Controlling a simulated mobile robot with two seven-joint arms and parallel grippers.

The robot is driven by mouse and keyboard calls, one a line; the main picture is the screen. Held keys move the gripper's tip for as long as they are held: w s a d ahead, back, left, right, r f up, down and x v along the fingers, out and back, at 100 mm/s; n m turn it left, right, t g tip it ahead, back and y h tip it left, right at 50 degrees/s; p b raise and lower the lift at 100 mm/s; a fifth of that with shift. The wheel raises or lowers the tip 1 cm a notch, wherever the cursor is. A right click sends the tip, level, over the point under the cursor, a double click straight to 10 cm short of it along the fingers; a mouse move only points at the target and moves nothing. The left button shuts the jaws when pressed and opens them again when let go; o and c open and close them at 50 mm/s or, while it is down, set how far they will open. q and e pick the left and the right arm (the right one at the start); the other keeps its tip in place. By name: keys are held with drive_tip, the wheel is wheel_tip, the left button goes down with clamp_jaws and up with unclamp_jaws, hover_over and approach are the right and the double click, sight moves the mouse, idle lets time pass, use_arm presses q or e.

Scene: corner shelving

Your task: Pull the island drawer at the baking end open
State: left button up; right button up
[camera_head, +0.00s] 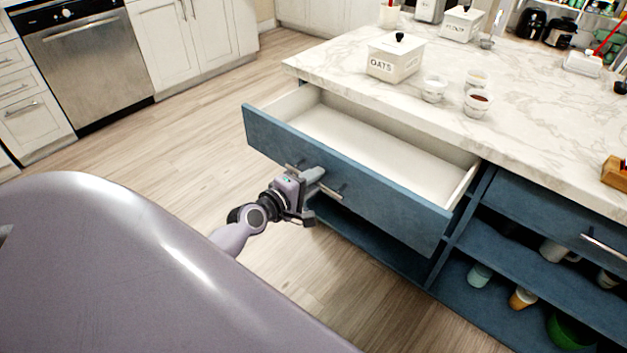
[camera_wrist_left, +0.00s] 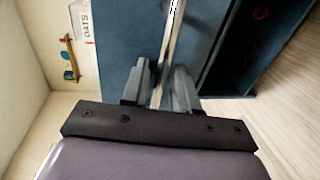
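The blue island drawer (camera_head: 345,185) stands well out from the island, and its pale, empty inside (camera_head: 375,140) shows from above. Its metal bar handle (camera_head: 333,190) is on the front panel. My left gripper (camera_head: 318,182) is at this handle, outside the drawer front. In the left wrist view the handle bar (camera_wrist_left: 172,45) runs at a slant between the two fingers (camera_wrist_left: 162,82). A gap shows beside the bar, so the fingers look open around it; contact is hard to judge. My right gripper is in neither view.
The marble top (camera_head: 480,130) holds an oats box (camera_head: 395,58) and small cups (camera_head: 478,102). Open shelves (camera_head: 500,255) with mugs and a green bowl are right of the drawer. A second handle (camera_head: 603,247) is further right. Wooden floor (camera_head: 185,140) lies clear to the left.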

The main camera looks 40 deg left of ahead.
use_arm(q)
drive_tip(key=v, duration=0.7)
drive_tip(key=shift+p, duration=0.35)
drive_tip(key=s+d+f+m+g+h, duration=0.1)
drive_tip(key=s+d+f+m+g, duration=0.3)
drive_tip(key=s+d+m, duration=0.5)
drive_tip(key=s+d+f+m+g, duration=0.2)
drive_tip(key=s+d+f+m, duration=0.35)
drive_tip(key=d+m, duration=0.35)
drive_tip(key=a+r+m+p, duration=0.1)
drive_tip(key=a+r+p, duration=0.2)
drive_tip(key=r+p, duration=0.7)
drive_tip(key=shift+s+t+p, duration=0.2)
drive_tip(key=shift+t+p, duration=0.1)
drive_tip(key=shift+p, duration=0.85)
